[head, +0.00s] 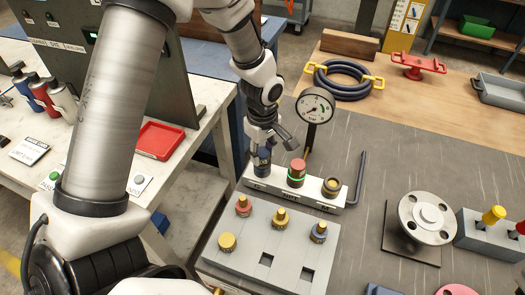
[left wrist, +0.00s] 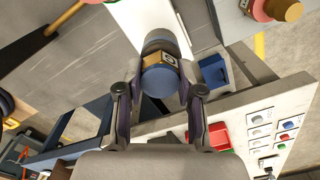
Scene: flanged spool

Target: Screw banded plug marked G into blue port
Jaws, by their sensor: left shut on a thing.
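My left gripper (head: 262,160) is shut on a blue plug with a tan band, at the left end of the white port block (head: 311,188). In the left wrist view, the banded plug (left wrist: 160,78) sits between the fingertips (left wrist: 158,92). Its band carries a small dark mark too small to read surely. A dark blue-grey round part shows beyond the band, over the white block. The gripper hides the left port, so I cannot tell how far the plug is seated. My right gripper is not in view.
A red plug (head: 297,170) with a green ring stands mid-block; a brass-ringed port (head: 330,186) is at its right. A pressure gauge (head: 315,106) stands behind. A grey rack (head: 246,263) in front holds several plugs and has two empty square holes. A hex key (head: 357,180) lies right.

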